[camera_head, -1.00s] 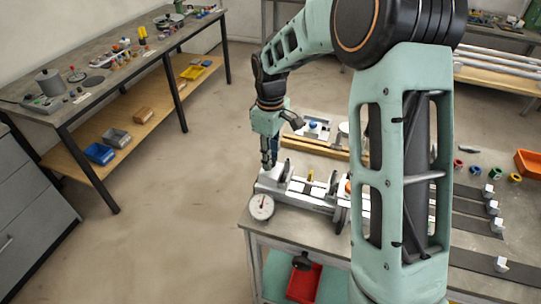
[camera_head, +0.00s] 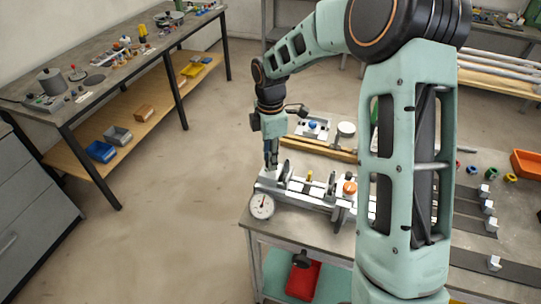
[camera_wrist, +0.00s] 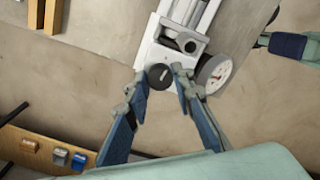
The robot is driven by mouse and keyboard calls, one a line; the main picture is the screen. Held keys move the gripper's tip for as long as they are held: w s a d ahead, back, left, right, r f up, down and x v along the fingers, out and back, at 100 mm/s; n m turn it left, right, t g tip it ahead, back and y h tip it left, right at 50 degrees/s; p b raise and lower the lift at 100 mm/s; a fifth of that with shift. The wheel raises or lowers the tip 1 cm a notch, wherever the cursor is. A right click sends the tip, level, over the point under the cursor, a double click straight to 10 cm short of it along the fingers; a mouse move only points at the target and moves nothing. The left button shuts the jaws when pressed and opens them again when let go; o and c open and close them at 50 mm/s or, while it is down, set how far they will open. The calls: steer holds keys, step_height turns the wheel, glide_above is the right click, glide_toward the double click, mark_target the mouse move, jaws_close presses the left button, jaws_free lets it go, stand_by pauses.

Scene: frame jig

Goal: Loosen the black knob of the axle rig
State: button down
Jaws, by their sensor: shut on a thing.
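The axle rig (camera_head: 318,197) is a pale metal bed with dark discs, lying on the workbench; its end also shows in the wrist view (camera_wrist: 182,47). The black knob (camera_wrist: 159,76) is a round dark cap with a light slot mark at the rig's near end. My gripper (camera_wrist: 160,73) is shut on the knob, with one finger on each side of it. In the head view my gripper (camera_head: 270,164) points down at the rig's left end and the knob cannot be made out there.
A white dial gauge (camera_head: 262,206) stands right beside the gripped end, close to one finger in the wrist view (camera_wrist: 215,73). An orange round part (camera_head: 349,187) sits farther along the rig. Wooden strips (camera_head: 318,149) lie behind it. Open floor is at left.

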steer(key=shift+n, duration=0.3)
steer(key=c, duration=1.7)
jaws_free()
steer(key=shift+o, duration=0.2)
steer(key=shift+r, duration=0.1)
step_height(320, 180, up, 12)
